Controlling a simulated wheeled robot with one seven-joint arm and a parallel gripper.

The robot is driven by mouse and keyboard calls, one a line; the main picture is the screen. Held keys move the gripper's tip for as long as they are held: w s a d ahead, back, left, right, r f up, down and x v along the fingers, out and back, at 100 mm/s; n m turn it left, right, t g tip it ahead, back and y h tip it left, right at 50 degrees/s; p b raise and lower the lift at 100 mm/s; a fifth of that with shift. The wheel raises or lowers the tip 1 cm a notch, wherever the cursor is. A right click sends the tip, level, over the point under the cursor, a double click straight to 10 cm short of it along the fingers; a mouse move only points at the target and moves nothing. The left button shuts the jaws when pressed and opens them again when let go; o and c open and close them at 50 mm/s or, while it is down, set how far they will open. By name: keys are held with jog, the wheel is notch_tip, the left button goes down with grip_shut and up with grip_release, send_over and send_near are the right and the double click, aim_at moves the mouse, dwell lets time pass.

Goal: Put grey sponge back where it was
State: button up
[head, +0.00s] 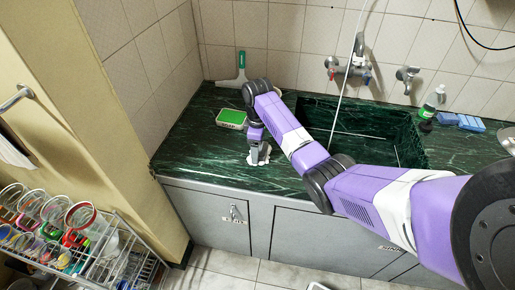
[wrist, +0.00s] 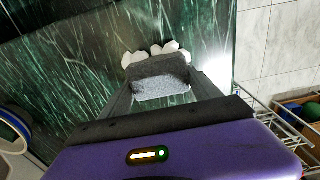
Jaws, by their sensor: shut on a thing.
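The grey sponge (wrist: 160,78) is a rough grey block between the two fingers of my gripper (wrist: 163,98) in the wrist view. My gripper is shut on it. In the head view my gripper (head: 257,148) points down over the dark green marble counter (head: 205,165), left of the sink and near the front edge. A white piece with several lobes (wrist: 157,51) shows just beyond the sponge. White also shows at the gripper's end in the head view. The sponge is not clearly visible there, and I cannot tell whether it touches the counter.
A green-topped box (head: 231,118) and a squeegee (head: 241,72) are behind the gripper. The sink (head: 350,125) lies to the right, with a green bottle (head: 431,103) and blue sponges (head: 461,122) beyond. A wire rack (head: 105,250) stands at lower left.

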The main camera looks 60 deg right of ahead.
jog(key=shift+f, duration=0.1)
jog(key=o, duration=1.2)
jog(key=shift+r+p, duration=0.65)
jog(key=shift+r, duration=5.5)
jog(key=shift+w, duration=0.1)
